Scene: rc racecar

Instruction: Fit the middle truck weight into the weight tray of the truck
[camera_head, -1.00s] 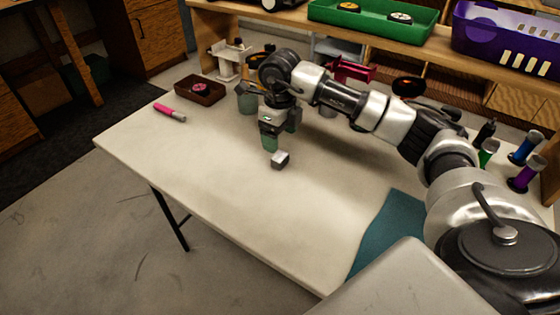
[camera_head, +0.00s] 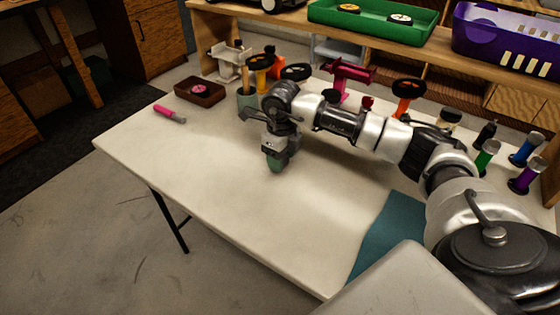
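My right gripper (camera_head: 278,163) points down, low over the middle of the white table (camera_head: 230,205). Its green-tipped fingers overlap in this view, so I cannot tell whether they are open or shut. The small silver-grey block seen under the gripper earlier, possibly the truck weight, does not show now; the gripper may hide it. I cannot clearly make out the truck or its weight tray. My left gripper is not in view.
A brown box (camera_head: 214,97) with a pink disc and a pink marker-like tool (camera_head: 166,112) lie at the table's left. A teal cup (camera_head: 246,100) and a pink stand (camera_head: 345,75) are behind the arm. A teal mat (camera_head: 388,238) lies right; the front table is clear.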

